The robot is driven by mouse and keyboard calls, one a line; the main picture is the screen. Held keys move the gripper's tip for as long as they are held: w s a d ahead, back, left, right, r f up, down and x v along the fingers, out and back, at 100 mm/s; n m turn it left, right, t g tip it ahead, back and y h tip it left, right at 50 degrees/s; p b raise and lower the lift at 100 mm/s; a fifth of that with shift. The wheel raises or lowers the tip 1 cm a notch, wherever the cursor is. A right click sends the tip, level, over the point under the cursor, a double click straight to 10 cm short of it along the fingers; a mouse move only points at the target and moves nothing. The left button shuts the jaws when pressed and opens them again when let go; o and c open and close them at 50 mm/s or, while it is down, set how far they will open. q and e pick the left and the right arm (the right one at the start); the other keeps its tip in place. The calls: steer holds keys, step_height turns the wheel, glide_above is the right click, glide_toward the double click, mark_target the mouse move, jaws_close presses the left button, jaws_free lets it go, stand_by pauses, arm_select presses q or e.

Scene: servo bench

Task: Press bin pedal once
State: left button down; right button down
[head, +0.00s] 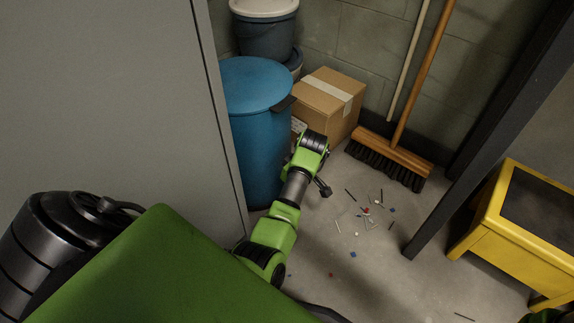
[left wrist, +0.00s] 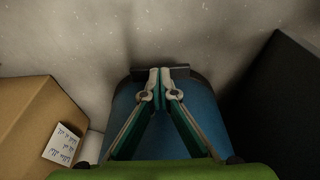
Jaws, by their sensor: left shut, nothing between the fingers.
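The blue pedal bin (head: 255,125) stands against the grey cabinet's edge in the head view, its round lid down and a dark tab at the lid's right side. My left gripper (head: 323,188) is low to the right of the bin, shut and empty. In the left wrist view the bin (left wrist: 205,115) lies behind my left gripper (left wrist: 160,76). Its fingertips overlap a dark bar (left wrist: 134,74), apparently the pedal, at the bin's base; I cannot tell whether they touch it. The pedal is not visible in the head view. My right gripper is out of view.
A cardboard box (head: 332,97) stands behind the bin, and a broom (head: 392,158) leans on the wall. Small screws and bits (head: 370,210) litter the floor. A grey cabinet (head: 110,110) is at left, a yellow stool-like unit (head: 510,240) at right.

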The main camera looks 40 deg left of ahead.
arm_select(q)
steer(key=shift+d+b+x, duration=0.2)
steer(key=shift+b+x, duration=0.15)
steer(key=shift+x, duration=0.45)
steer(key=shift+d+b+x, duration=0.2)
steer(key=shift+b+x, duration=0.15)
steer(key=shift+x, duration=0.45)
steer(key=shift+s+d+f, duration=0.15)
steer(key=shift+f, duration=0.5)
steer(key=shift+d, duration=0.1)
steer(key=d+p, duration=0.2)
steer(key=shift+s+d+r+p, duration=0.15)
steer(key=shift+d+r+p, duration=0.15)
steer(key=shift+r, duration=0.1)
steer(key=shift+d, duration=0.15)
